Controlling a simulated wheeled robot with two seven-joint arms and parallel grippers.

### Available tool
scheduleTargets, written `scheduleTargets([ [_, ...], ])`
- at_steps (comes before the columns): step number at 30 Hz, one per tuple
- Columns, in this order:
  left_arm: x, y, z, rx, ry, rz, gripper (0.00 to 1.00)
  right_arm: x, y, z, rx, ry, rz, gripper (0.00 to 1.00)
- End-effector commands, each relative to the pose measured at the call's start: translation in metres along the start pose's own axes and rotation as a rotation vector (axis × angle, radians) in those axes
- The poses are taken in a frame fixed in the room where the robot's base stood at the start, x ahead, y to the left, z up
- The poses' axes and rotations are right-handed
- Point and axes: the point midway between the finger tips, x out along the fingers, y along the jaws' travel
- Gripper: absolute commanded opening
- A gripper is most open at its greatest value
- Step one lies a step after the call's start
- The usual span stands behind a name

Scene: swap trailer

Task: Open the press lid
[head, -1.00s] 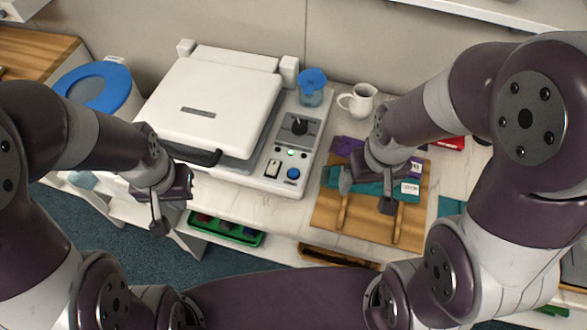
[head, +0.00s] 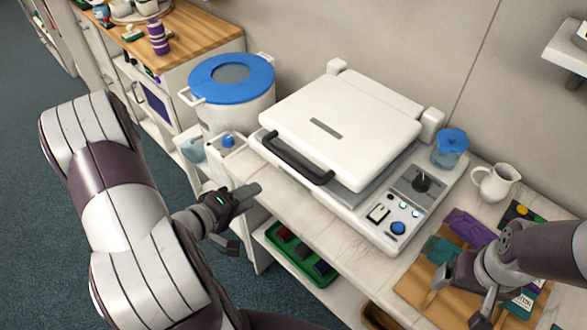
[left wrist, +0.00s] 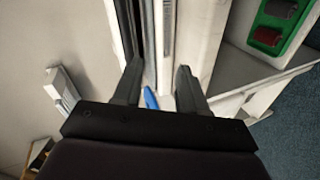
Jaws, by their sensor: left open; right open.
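The press (head: 375,215) stands on the counter, and its white lid (head: 345,125) is down over the base. The lid's black bar handle (head: 297,160) runs along its front-left edge. My left gripper (head: 240,218) is open and empty by the counter's front-left edge, left of and below the handle, apart from it. Its spread fingers show in the left wrist view (left wrist: 160,88), with pale surfaces and a bit of blue beyond them; the handle is not clear there. My right gripper (head: 462,298) is open above the wooden board (head: 415,292).
A white pot with a blue lid (head: 231,76) stands left of the press. A blue-lidded jar (head: 450,149) and a white pitcher (head: 496,183) stand to its right. Folded cloths (head: 470,227) lie on the board. A green tray (head: 290,262) sits on the shelf below.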

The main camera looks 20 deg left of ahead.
Motion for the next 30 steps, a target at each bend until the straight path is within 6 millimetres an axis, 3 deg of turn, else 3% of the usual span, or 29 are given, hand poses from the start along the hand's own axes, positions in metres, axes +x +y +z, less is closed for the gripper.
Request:
scheduleTargets([
  [1,-0.001,0.02,0.001,-0.067,-0.019,0.091,0.42,-0.001,0.0,0.0,0.0,0.0,0.0,0.91],
  [4,-0.002,0.038,0.001,-0.184,-0.034,0.177,0.42,-0.001,0.0,0.0,0.0,0.0,0.0,0.91],
  [8,0.012,0.041,0.002,-0.213,-0.04,0.177,0.42,0.0,0.0,0.0,0.0,0.0,0.0,0.91],
  [19,0.099,0.056,0.004,-0.208,-0.038,0.175,0.42,0.003,0.0,0.0,0.0,0.0,0.0,0.91],
  [24,0.117,0.059,0.003,-0.21,-0.035,0.173,0.42,0.003,0.0,0.0,0.0,0.0,0.0,0.91],
  [30,0.122,0.06,0.003,-0.21,-0.032,0.173,0.42,0.003,0.0,0.0,0.0,0.0,0.0,0.91],
])
